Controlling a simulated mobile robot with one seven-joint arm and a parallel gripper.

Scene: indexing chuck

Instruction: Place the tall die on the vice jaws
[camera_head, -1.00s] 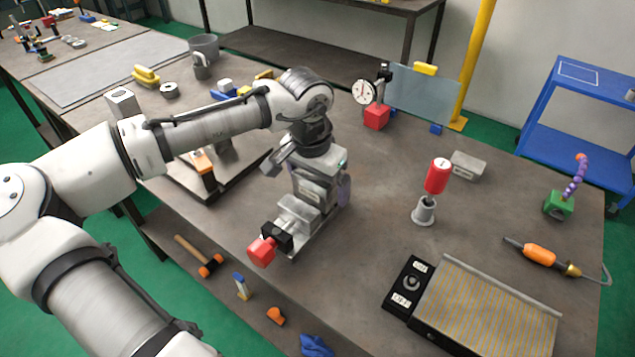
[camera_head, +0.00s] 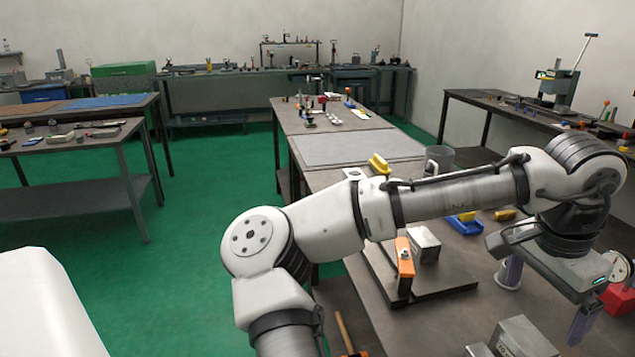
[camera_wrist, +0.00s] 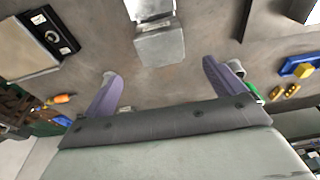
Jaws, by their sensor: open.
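My gripper (camera_head: 543,302) is at the right of the head view, pointing down above the grey vice (camera_head: 522,338), which the bottom edge cuts off. Its two lavender fingers are wide apart with nothing between them. In the wrist view, my gripper (camera_wrist: 163,95) also shows spread fingers, and a bright metal block on the vice (camera_wrist: 160,45) lies ahead of the gap, apart from both fingers. I cannot tell whether this block is a jaw or the tall die. A metal block with a dark hole in its top (camera_head: 354,173) shows partly behind my arm.
A dark plate carries an orange clamp (camera_head: 404,268) and a grey block (camera_head: 425,245). A blue tray (camera_head: 465,224), a grey mug (camera_head: 440,158) and a red-based dial gauge (camera_head: 618,290) stand nearby. The grey mat (camera_head: 350,147) is bare.

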